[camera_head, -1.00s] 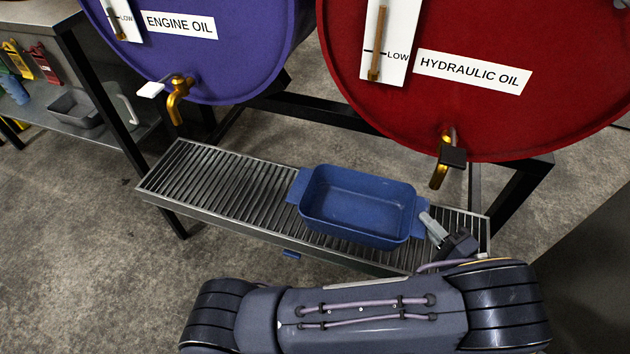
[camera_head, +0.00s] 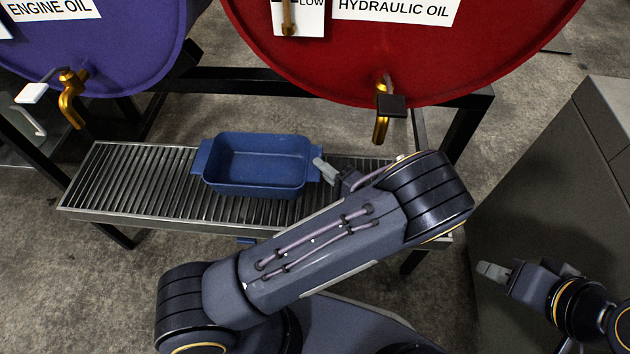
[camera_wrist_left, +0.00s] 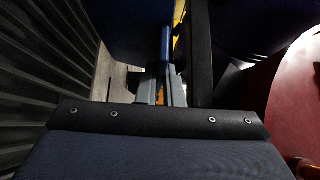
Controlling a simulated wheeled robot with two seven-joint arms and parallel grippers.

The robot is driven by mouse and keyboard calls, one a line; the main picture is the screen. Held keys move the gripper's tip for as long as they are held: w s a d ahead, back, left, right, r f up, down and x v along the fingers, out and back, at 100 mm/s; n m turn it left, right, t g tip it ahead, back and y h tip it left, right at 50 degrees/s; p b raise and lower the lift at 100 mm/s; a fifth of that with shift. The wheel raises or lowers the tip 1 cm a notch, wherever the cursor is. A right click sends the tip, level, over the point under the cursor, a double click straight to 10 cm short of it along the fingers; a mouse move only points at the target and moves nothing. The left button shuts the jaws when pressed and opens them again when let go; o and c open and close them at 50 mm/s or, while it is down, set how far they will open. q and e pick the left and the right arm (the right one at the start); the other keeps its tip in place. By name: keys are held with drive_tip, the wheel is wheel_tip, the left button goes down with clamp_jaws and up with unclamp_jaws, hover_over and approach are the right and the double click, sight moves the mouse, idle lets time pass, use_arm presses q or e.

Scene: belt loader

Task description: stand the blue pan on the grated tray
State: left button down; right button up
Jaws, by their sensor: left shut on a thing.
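The blue pan (camera_head: 257,170) is upright, open side up, over the middle of the grated tray (camera_head: 130,190). It looks to rest on the bars, but a small gap under it cannot be ruled out. My left gripper (camera_head: 322,170) is at the pan's right end, shut on its right handle. In the left wrist view the blue handle (camera_wrist_left: 165,45) shows between the two grey fingers (camera_wrist_left: 165,88), and the grate (camera_wrist_left: 40,70) is at the left. My right gripper (camera_head: 490,271) is away at the lower right, near a grey cabinet, its finger gap unclear.
The purple engine oil drum (camera_head: 90,50) and red hydraulic oil drum (camera_head: 400,60) stand behind the tray, with brass taps (camera_head: 70,95) and (camera_head: 381,125) hanging forward. A grey cabinet (camera_head: 560,190) is at the right. The tray's left part is bare.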

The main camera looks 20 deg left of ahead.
use_arm(q)
drive_tip(key=shift+a+f, duration=0.35)
drive_tip(key=shift+f, duration=0.05)
drive_tip(key=f+b, duration=0.1)
drive_tip(key=f, duration=0.1)
drive_tip(key=a+f+b, duration=0.1)
drive_tip(key=shift+a+f, duration=0.1)
drive_tip(key=shift+f, duration=0.65)
drive_tip(key=shift+r, duration=0.1)
drive_tip(key=c, duration=2)
unclamp_jaws()
drive_tip(key=shift+f, duration=0.2)
drive_tip(key=o, duration=0.4)
drive_tip(key=shift+o, duration=0.2)
drive_tip(key=shift+r, duration=0.1)
